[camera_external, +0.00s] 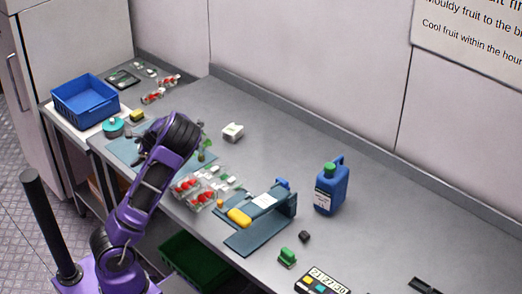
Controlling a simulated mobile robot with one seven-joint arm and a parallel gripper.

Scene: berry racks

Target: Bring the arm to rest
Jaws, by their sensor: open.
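My purple and black arm (139,203) rises from its base at the lower left and bends over the left part of the steel counter (285,140). Its raised black joint (180,132) is above a blue-grey mat (122,150). My gripper cannot be made out; the arm seems to hide it. I cannot see anything held.
Clear punnets with red berries (187,188) sit close right of the arm. A blue crate (85,102) is at the left. The back counter is mostly clear.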

